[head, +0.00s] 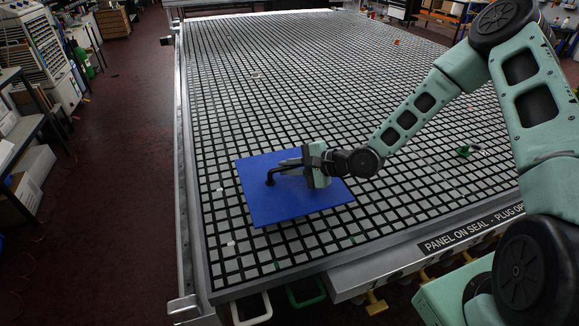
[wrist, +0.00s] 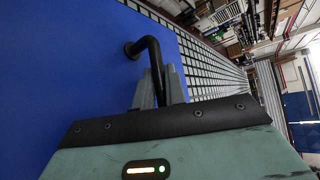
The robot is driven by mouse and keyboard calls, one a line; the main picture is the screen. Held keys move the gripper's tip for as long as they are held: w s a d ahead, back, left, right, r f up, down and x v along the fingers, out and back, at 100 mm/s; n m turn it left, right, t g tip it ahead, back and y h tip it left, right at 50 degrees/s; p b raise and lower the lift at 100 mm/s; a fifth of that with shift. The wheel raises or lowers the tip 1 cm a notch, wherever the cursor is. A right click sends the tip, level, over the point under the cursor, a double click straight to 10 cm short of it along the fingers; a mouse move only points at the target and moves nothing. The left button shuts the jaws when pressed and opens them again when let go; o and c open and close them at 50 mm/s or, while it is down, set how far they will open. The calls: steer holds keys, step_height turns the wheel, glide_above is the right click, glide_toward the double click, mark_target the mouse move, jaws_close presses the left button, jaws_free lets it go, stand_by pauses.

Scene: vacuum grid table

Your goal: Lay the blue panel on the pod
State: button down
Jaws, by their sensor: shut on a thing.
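The blue panel (head: 288,207) is a flat square at the near left of the grid table (head: 330,60), in the head view. It fills the left of the wrist view (wrist: 60,70). A black bent handle (head: 270,177) stands on its face and also shows in the wrist view (wrist: 150,46). My gripper (head: 290,166) is shut on this handle, with the grey fingers (wrist: 160,88) around its bar. I cannot tell whether the panel touches the table or hangs just above it. The pod is not clearly seen; the panel may hide it.
Small pale pieces (head: 231,243) and a green item (head: 464,151) lie on the table. A small orange item (head: 396,42) is far back. The near edge has a labelled rail (head: 470,233) with handles and brass valves (head: 376,303). Most of the grid is clear.

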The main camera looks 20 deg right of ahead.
steer(key=shift+f, duration=0.45)
steer(key=c, duration=1.4)
jaws_free()
steer(key=shift+o, duration=0.2)
steer(key=v, duration=1.7)
steer(key=shift+s+d+r+b, duration=0.1)
steer(key=shift+s+r+b, duration=0.1)
steer(key=shift+b, duration=0.15)
steer(key=a+f+n+g+h, duration=0.1)
steer(key=n, duration=0.1)
steer(key=s+a+f+n+g+h, duration=0.1)
steer(key=a, duration=0.1)
steer(key=a+f+n+g+h, duration=0.1)
steer(key=a+n+g, duration=0.1)
steer(key=shift+s+n+h, duration=0.3)
steer(key=shift+s, duration=0.1)
steer(key=s+a+r+n+g+h, duration=0.2)
steer(key=s+a+r+n, duration=0.4)
steer(key=s, duration=0.4)
steer(key=s+a+r+n+g+h, duration=0.2)
steer(key=s+a+r+n+h, duration=0.2)
steer(key=s+n, duration=0.5)
steer(key=s+a+r, duration=0.2)
steer(key=a, duration=0.1)
steer(key=shift+r+g, duration=0.25)
steer(key=shift+g, duration=0.15)
